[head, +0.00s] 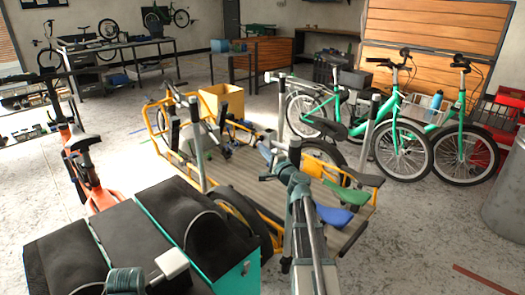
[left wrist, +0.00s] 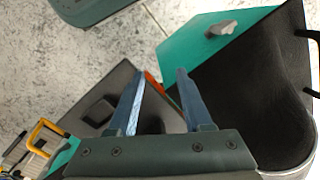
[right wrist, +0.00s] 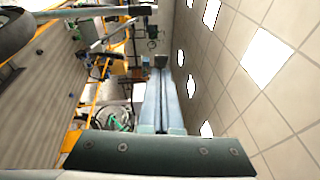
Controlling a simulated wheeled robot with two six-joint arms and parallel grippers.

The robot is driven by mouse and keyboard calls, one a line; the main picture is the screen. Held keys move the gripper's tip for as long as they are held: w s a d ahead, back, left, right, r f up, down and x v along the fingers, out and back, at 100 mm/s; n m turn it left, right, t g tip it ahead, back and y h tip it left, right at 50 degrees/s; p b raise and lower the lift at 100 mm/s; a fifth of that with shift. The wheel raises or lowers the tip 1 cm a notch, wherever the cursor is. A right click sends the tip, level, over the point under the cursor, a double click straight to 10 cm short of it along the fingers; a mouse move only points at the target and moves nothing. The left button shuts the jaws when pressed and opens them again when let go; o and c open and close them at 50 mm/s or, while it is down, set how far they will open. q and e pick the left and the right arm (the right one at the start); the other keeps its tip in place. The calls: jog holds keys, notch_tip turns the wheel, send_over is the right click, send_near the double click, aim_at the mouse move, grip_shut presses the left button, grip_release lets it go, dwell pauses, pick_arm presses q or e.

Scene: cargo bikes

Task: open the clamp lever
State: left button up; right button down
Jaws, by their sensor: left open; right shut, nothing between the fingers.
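I cannot pick out the clamp lever with certainty in any view. A yellow-framed cargo bike with a slatted wooden deck (head: 240,181) stands in the middle of the head view, with upright grey posts and dark fittings. My right gripper (head: 266,154) is above this deck. In the right wrist view its two blue-grey fingers (right wrist: 161,78) lie together with nothing between them. The deck (right wrist: 50,95) shows there at the left. My left gripper (left wrist: 160,74) is open and empty in the left wrist view, over a black and teal box (left wrist: 230,75) and pale floor.
A yellow box (head: 222,101) is at the deck's far side. An orange bike (head: 95,185) stands left. Green bikes (head: 398,130) stand at the right.

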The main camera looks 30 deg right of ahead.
jog(key=shift+w+a, duration=0.7)
jog(key=shift+a, duration=0.2)
pick_arm(q)
jog(key=shift+s+d+f+b, duration=0.45)
jog(key=shift+d+f+b, duration=0.3)
pick_arm(e)
jog(key=s+a+f, duration=0.1)
jog(key=s+a, duration=0.1)
jog(key=s, duration=1.1)
jog(key=shift+a+f, duration=0.2)
jog(key=shift+f, duration=0.05)
